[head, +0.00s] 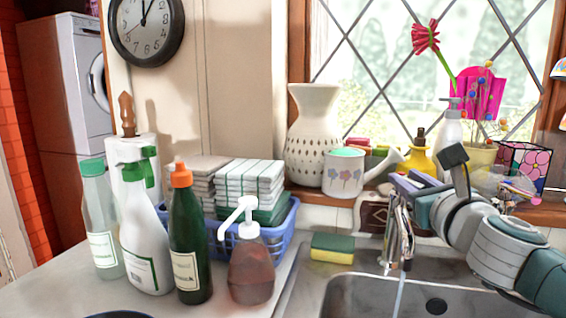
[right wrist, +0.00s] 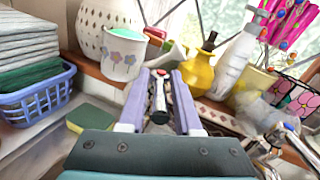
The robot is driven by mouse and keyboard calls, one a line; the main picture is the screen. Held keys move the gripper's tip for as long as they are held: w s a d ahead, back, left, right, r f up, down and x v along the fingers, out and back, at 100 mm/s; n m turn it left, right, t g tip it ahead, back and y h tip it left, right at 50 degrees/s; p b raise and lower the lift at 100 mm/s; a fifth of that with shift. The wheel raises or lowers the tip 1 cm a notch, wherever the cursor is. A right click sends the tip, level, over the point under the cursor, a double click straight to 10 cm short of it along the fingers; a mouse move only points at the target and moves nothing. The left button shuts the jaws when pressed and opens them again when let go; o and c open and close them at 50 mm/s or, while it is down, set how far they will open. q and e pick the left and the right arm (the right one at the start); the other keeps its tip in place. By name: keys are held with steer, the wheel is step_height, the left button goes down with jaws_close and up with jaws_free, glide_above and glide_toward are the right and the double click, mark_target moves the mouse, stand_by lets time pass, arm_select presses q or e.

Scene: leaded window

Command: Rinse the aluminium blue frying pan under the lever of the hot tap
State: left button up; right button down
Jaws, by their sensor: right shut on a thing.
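My right gripper (head: 408,188) reaches in from the right over the sink. In the right wrist view my right gripper (right wrist: 158,78) is shut on the tap lever (right wrist: 159,98), a silver bar with a red mark, between its purple fingers. The chrome tap (head: 399,238) stands at the back of the sink, partly hidden by the gripper, and a stream of water (head: 399,293) falls from it. A dark curved rim (head: 118,315) shows at the bottom edge of the head view; it may be the frying pan, mostly out of frame. My left gripper is not in view.
The steel sink (head: 345,290) has a drain (head: 436,306). A sponge (head: 332,248) lies behind its left rim. Several bottles, including a green one (head: 189,245), and a blue basket (head: 275,232) crowd the left counter. A watering can (head: 344,174) stands on the sill.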

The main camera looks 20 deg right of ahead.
steer(key=shift+f, duration=0.1)
steer(key=c, duration=0.9)
jaws_free()
steer(key=shift+o, duration=0.2)
steer(key=v, duration=1)
steer(key=shift+p, duration=0.4)
steer(key=shift+d, duration=0.1)
